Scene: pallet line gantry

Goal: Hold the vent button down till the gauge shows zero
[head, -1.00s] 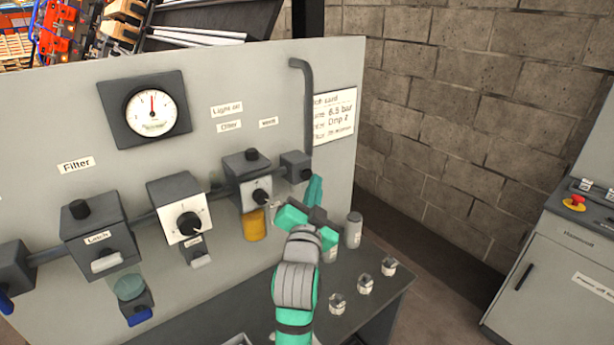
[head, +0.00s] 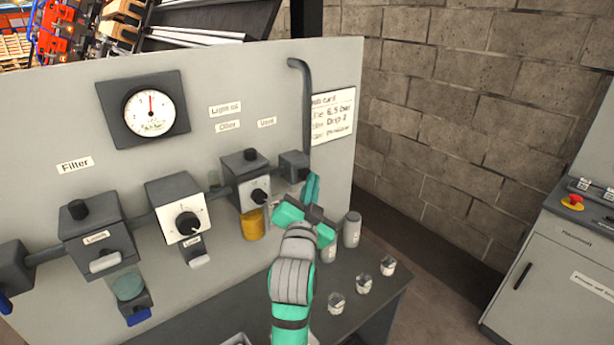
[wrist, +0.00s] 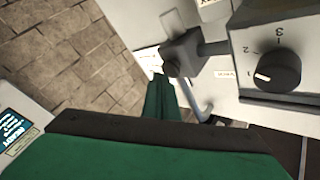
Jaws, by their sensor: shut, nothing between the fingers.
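The pressure gauge (head: 150,112) is a white dial on a dark square plate at the panel's upper left. Its red needle points about straight up, away from the low end; the numbers are too small to read. The vent block (head: 294,165) is a small dark box below the "Vent" label, at the end of the pipe line. Its round dark button (wrist: 171,68) faces out in the wrist view. My gripper (head: 312,182) is shut and empty, its green fingertips close at the button. I cannot tell whether they touch it.
Left of the vent block is the oiler box (head: 246,178) with a knob and amber bowl. The regulator (head: 175,208) and filter (head: 97,232) stand further left. A vertical pipe (head: 304,110) rises above the vent block. Small jars and a grey canister (head: 352,230) stand on the bench below.

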